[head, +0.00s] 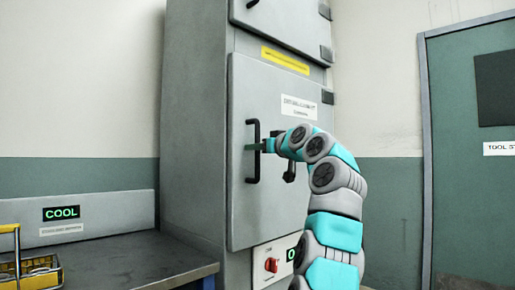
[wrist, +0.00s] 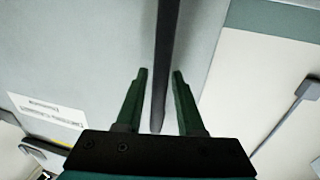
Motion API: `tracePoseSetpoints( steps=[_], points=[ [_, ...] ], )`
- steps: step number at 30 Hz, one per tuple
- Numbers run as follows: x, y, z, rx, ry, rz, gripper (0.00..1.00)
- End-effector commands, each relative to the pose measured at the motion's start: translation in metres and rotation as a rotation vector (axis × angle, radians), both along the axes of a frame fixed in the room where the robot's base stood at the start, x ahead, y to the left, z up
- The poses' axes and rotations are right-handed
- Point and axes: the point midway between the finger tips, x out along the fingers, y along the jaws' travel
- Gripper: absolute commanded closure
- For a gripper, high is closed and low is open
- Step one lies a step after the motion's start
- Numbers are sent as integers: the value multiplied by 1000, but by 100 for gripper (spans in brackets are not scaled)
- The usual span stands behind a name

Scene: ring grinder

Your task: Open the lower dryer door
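The lower dryer door (head: 270,205) is a grey panel on the tall cabinet and looks shut. Its black bar handle (head: 252,172) stands upright near the door's left edge. My gripper (head: 257,147) is at the middle of this handle, reaching in from the right. In the wrist view, my gripper's two green fingers (wrist: 160,85) are spread, with the dark handle bar (wrist: 164,45) between them. A gap shows on each side of the bar, so the fingers do not appear closed on it.
The upper door (head: 280,22) is above, beneath it a yellow label (head: 285,60). A red switch (head: 272,265) is below the lower door. A bench (head: 130,262) with a yellow-handled basket (head: 30,275) stands at left. A green door (head: 470,180) is at right.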

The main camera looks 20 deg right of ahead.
Motion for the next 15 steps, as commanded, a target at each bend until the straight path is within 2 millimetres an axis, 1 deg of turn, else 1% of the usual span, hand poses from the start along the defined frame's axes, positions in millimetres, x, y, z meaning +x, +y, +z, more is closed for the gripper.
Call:
tracePoseSetpoints(
  steps=[1, 2, 9, 15],
  points=[
    [0, 0, 0, 0, 0, 0, 69],
    [0, 0, 0, 0, 0, 0, 73],
    [0, 0, 0, 0, 0, 0, 100],
    [0, 0, 0, 0, 0, 0, 100]
  ],
)
